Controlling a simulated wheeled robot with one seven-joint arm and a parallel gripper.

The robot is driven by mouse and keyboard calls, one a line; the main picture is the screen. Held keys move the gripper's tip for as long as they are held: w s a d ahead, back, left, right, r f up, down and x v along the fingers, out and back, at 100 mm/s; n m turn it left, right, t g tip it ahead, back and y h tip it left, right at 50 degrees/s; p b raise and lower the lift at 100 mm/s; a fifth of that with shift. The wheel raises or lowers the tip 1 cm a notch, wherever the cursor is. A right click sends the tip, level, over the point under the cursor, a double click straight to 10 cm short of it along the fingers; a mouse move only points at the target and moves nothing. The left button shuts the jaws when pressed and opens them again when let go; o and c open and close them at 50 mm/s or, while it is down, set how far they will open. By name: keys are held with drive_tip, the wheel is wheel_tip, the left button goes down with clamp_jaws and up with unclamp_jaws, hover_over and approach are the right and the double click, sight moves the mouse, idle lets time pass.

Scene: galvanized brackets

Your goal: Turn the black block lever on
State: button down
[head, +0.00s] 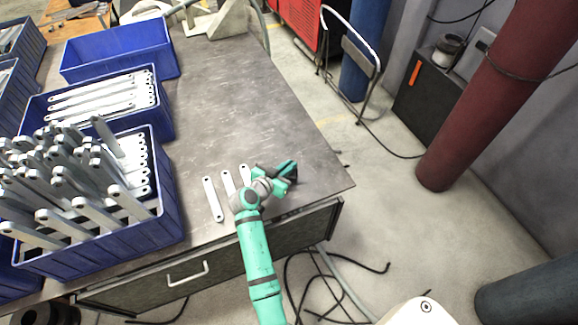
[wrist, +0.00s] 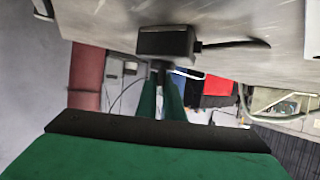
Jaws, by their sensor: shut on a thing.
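The black block (wrist: 166,43) sits on the grey metal table top in the wrist view, with a black cable leaving its right side. Its short dark lever (wrist: 160,74) points from the block toward my gripper. My gripper (wrist: 161,92) has its two green fingers on either side of the lever, shut on it. The exact contact at the fingertips is small and hard to make out. In the head view my gripper (head: 287,171) is at the table's near right corner, and my arm and hand hide most of the block there.
Several flat galvanized brackets (head: 212,199) lie on the table (head: 235,95) just left of my gripper. Blue crates (head: 172,215) with brackets stand along the left side. The table's right edge is close to my gripper. The middle of the table is clear.

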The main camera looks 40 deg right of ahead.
drive_tip(key=shift+s, duration=0.1)
idle(0.7)
drive_tip(key=c, duration=1.9)
unclamp_jaws()
drive_tip(key=shift+o, duration=0.2)
drive_tip(key=v, duration=1)
drive_tip(key=shift+a, duration=0.3)
drive_tip(key=shift+s+r, duration=0.1)
drive_tip(key=shift+r, duration=0.05)
